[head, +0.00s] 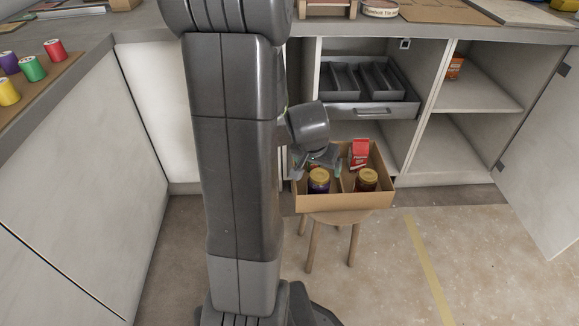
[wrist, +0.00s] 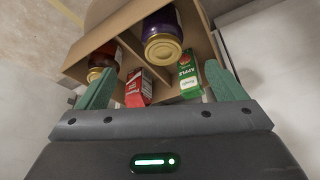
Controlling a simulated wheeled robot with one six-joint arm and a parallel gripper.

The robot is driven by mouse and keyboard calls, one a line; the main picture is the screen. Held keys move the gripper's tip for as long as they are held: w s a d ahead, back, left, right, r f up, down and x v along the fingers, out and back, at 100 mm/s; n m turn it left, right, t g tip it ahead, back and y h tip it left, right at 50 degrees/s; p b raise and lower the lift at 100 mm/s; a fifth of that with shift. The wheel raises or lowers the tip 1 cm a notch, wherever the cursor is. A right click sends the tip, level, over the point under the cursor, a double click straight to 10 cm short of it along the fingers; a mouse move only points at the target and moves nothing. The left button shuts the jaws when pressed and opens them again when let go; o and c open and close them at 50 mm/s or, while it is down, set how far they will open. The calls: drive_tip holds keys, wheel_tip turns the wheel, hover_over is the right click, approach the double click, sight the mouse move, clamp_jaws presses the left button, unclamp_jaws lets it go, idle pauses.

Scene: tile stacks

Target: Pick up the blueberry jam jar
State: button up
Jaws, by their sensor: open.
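A dark purple jar with a gold lid, which looks like the blueberry jam jar (head: 319,186), stands in the front left part of a cardboard box (head: 345,201). In the wrist view the purple jar (wrist: 163,42) is at the top middle, lid towards me. Its label is not readable. My gripper (head: 323,157) is at the box's left side, behind the purple jar and partly hidden by my own arm. In the wrist view my gripper (wrist: 162,72) has its two green fingers spread wide, with nothing held between them.
The divided box also holds a dark red jar with a gold lid (head: 367,181), a red packet (head: 360,153) and a green apple carton (wrist: 188,76). The box stands on a wooden stool (head: 333,217). An open cabinet with a grey drawer (head: 372,110) is behind it.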

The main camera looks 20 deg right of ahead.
sight(319, 177)
drive_tip(key=b+x, duration=0.3)
drive_tip(key=x, duration=0.5)
drive_tip(key=shift+w+d+f+b, duration=0.15)
drive_tip(key=shift+w+f+b, duration=0.05)
drive_tip(key=shift+f+b, duration=0.1)
drive_tip(key=b+x, duration=0.2)
drive_tip(key=x, duration=0.1)
drive_tip(key=b+x, duration=0.1)
drive_tip(key=shift+s+a+f, duration=0.15)
drive_tip(key=shift+a+f, duration=0.15)
drive_tip(key=shift+f, duration=0.15)
drive_tip(key=shift+w+d+f, duration=0.1)
drive_tip(key=shift+w+f, duration=0.1)
drive_tip(key=shift+f, duration=0.05)
drive_tip(key=shift+r, duration=0.1)
drive_tip(key=c, duration=1.5)
